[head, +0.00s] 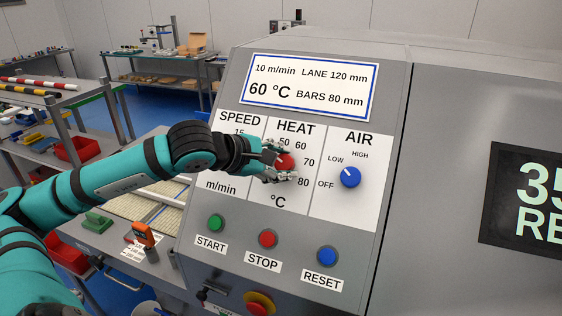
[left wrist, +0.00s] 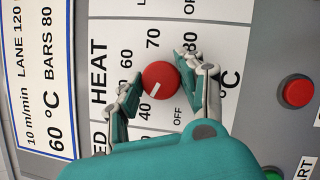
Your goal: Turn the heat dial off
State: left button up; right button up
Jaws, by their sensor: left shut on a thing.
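The heat dial (head: 286,161) is a red round knob on the white HEAT panel, marked in °C. My left gripper (head: 283,162) is shut on it, one finger on each side. The left wrist view shows the dial (left wrist: 160,76) between the fingers of my left gripper (left wrist: 158,80), with its front face clear. The dial's white pointer line aims roughly at the 40 mark. The OFF mark (left wrist: 178,114) shows beside the dial in that view. The fingers hide part of the scale. My right gripper is not in view.
The blue AIR dial (head: 350,177) is to the right of the heat dial. START (head: 216,222), STOP (head: 267,238) and RESET (head: 327,256) buttons sit below. A red and yellow emergency stop (head: 258,302) is lower. My left arm covers much of the SPEED panel.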

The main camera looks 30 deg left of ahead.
pick_arm(q)
jog(key=shift+c, duration=0.4)
jog(key=shift+f+b, duration=0.2)
jog(key=shift+b, duration=0.5)
jog(key=n+t+y+b, duration=0.1)
jog(key=n+b, duration=0.2)
jog(key=b, duration=0.1)
jog(key=n+t+b, duration=0.1)
jog(key=n+b, duration=0.2)
jog(key=b, duration=0.2)
jog(key=shift+d+n+y, duration=0.1)
jog(key=shift+n+y, duration=0.3)
jog(key=shift+r+n+t+y+b, duration=0.15)
jog(key=shift+n+t+y+b, duration=0.15)
jog(key=shift+n+y+b, duration=0.8)
jog(key=shift+n+h, duration=0.3)
jog(key=shift+n, duration=0.4)
jog(key=o, duration=1.1)
jog(key=shift+o, duration=0.2)
jog(key=shift+s, duration=0.1)
